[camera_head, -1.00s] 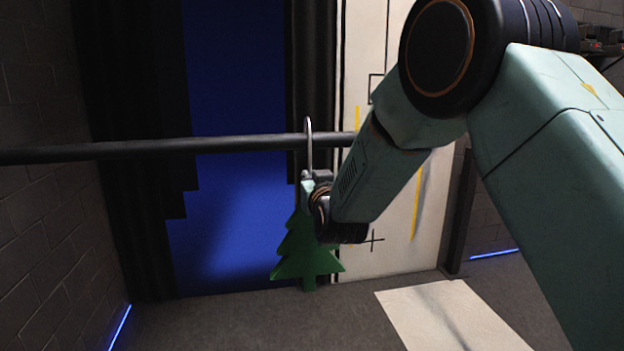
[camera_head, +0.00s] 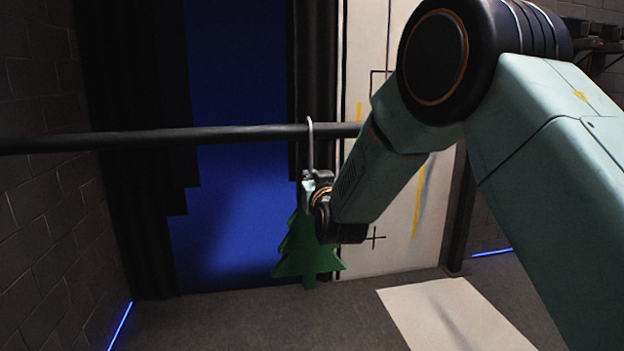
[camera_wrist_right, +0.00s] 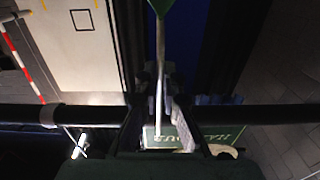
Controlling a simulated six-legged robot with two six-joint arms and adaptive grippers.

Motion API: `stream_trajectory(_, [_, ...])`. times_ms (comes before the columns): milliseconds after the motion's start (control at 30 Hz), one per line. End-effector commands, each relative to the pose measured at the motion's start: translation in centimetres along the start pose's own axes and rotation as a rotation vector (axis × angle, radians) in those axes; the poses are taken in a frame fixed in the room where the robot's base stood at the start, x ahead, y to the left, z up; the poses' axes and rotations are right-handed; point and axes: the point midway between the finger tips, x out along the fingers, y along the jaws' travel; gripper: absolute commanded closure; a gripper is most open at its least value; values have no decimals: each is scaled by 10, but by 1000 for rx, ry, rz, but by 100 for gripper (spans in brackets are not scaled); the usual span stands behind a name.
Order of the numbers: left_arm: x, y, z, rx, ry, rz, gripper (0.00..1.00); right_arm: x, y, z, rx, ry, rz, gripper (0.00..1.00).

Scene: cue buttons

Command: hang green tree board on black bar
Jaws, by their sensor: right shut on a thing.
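The green tree board (camera_head: 308,254) hangs upright below my right gripper (camera_head: 314,180) in the head view. A pale metal hook (camera_head: 310,146) rises from the gripper, and its curved top shows just above the black bar (camera_head: 240,134). I cannot tell whether the hook touches the bar. In the right wrist view, the fingers (camera_wrist_right: 160,90) are shut on the hook's stem (camera_wrist_right: 160,60), with a bit of the green board (camera_wrist_right: 160,5) at the top edge. The black bar (camera_wrist_right: 85,114) crosses behind the fingers there. My left gripper is not in view.
A black curtain (camera_head: 130,220) and a blue panel (camera_head: 235,70) stand behind the bar. A pale panel with markings (camera_head: 400,250) is on the right. A pale sheet (camera_head: 450,310) lies on the floor.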

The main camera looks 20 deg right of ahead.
Motion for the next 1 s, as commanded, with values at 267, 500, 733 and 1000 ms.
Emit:
stream_trajectory(267, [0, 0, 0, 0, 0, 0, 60, 1, 0, -5, 0, 12, 0, 87])
stream_trajectory(500, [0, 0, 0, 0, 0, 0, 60, 0, 0, -2, 0, 5, 0, 67])
stream_trajectory(733, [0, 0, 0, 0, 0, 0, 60, -1, 0, 4, -1, -10, 0, 66])
stream_trajectory(1000, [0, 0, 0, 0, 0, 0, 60, 0, 0, 2, 0, -4, 0, 43])
